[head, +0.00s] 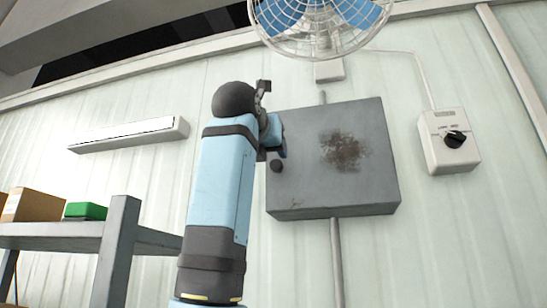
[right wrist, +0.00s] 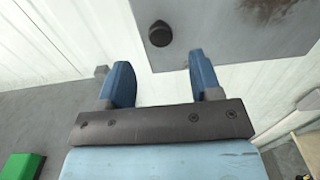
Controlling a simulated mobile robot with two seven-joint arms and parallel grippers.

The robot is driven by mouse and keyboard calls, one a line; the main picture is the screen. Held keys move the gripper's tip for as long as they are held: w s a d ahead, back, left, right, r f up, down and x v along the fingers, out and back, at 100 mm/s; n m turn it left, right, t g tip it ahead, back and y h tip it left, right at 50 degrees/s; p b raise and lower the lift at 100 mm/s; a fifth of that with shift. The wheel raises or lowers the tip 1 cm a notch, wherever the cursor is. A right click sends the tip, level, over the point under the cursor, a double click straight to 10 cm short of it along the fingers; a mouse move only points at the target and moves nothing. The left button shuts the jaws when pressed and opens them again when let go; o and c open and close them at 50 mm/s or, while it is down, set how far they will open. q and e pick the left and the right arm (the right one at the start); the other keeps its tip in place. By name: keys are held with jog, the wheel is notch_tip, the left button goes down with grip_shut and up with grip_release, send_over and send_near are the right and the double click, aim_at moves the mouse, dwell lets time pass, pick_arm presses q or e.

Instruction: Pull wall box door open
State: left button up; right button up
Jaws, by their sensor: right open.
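The grey wall box (head: 360,185) hangs on the white panelled wall, with a brown rust stain on its shut door. A dark round knob (head: 276,166) sits near the left edge of the door. My right gripper (head: 280,143) is up at the box's left side, partly hidden behind its own wrist. In the right wrist view my right gripper (right wrist: 162,75) is open and empty, its two blue fingers apart. The knob (right wrist: 160,34) lies just beyond the fingertips, roughly between them and not touched in that view. My left gripper is not in view.
A wire-caged fan (head: 320,25) is above the box. A white switch box (head: 449,142) with a black dial is to the right. A grey shelf (head: 123,245) at lower left carries cardboard boxes (head: 32,205) and a green box (head: 85,211).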

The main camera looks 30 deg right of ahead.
aim_at(275, 163)
jog(key=p+x, duration=0.1)
jog(key=x, duration=0.5)
jog(key=shift+w+d, duration=0.1)
jog(key=shift+c, duration=0.2)
grip_shut()
